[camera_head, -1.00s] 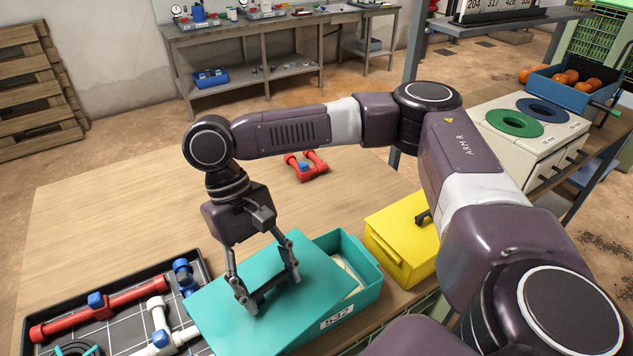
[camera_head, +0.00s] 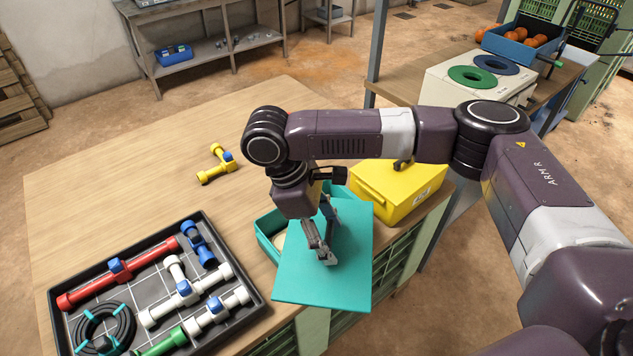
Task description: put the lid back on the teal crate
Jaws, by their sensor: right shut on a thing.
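The teal lid (camera_head: 335,275) is a flat panel held by my right gripper (camera_head: 328,255), whose fingers are closed on it near the middle of its top. The lid is over the right and front part of the teal crate (camera_head: 264,232) and reaches out past the table's front edge. The crate's left rim and a strip of its open inside show to the left of the lid. I cannot tell whether the lid touches the rim. My left gripper is not in view.
A yellow box (camera_head: 385,195) stands close behind and right of the crate. A black tray (camera_head: 245,318) with pipes, fittings and a coiled hose lies to the left. A yellow fitting (camera_head: 215,165) lies on the wooden table (camera_head: 130,170), whose left and back areas are clear.

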